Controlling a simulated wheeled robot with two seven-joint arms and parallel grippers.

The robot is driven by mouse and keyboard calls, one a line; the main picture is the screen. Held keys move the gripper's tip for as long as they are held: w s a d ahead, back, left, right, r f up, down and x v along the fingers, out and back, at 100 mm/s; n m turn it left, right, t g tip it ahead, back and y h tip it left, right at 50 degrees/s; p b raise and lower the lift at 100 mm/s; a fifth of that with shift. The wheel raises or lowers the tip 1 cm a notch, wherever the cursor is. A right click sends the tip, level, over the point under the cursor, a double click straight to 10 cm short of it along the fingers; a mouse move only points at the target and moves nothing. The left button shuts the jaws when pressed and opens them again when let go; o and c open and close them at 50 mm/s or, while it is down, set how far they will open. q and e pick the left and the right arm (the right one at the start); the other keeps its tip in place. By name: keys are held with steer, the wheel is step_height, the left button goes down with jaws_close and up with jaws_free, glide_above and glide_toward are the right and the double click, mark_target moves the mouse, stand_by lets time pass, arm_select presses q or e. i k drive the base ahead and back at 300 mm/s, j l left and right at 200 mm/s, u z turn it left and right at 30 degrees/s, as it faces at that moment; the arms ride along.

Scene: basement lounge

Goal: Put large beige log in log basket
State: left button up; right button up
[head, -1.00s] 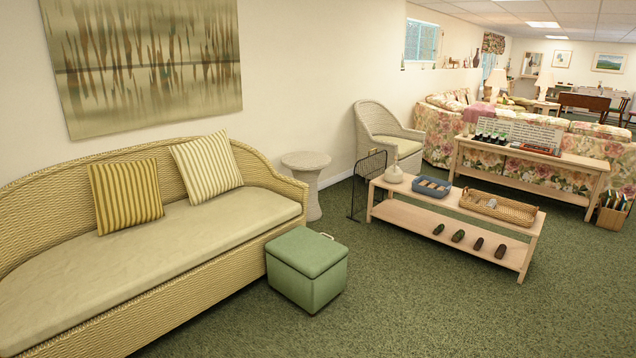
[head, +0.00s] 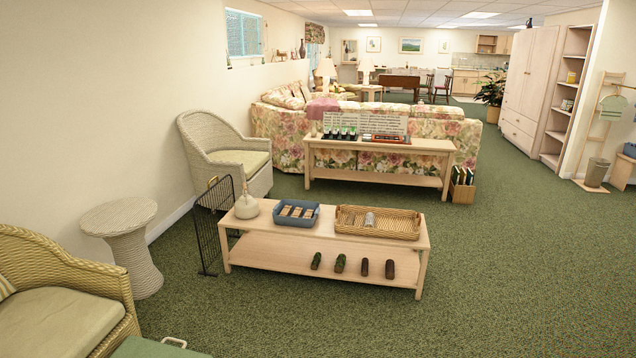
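A rectangular wicker basket (head: 378,233) sits on the right part of the low wooden table (head: 270,247) in the head view. A small pale grey piece (head: 369,219) lies in it; I cannot tell what it is. A blue tray (head: 290,221) left of the basket holds a few small beige-brown pieces (head: 297,211). Several short dark log-like pieces (head: 340,263) lie in a row on the table's lower shelf. I cannot pick out a large beige log for certain. Neither of my grippers is in view.
A round white vase (head: 246,207) stands at the table's left end, with a black wire screen (head: 209,225) beside it. A wicker side table (head: 125,245), armchair (head: 222,152) and sofa (head: 70,290) are at left.

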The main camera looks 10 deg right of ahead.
mark_target(403, 225)
steer(key=i+l+z, duration=0.1)
steer(key=i+z, duration=0.2)
steer(key=i, duration=0.6)
steer(key=i+z, duration=0.3)
steer(key=i, duration=2.35)
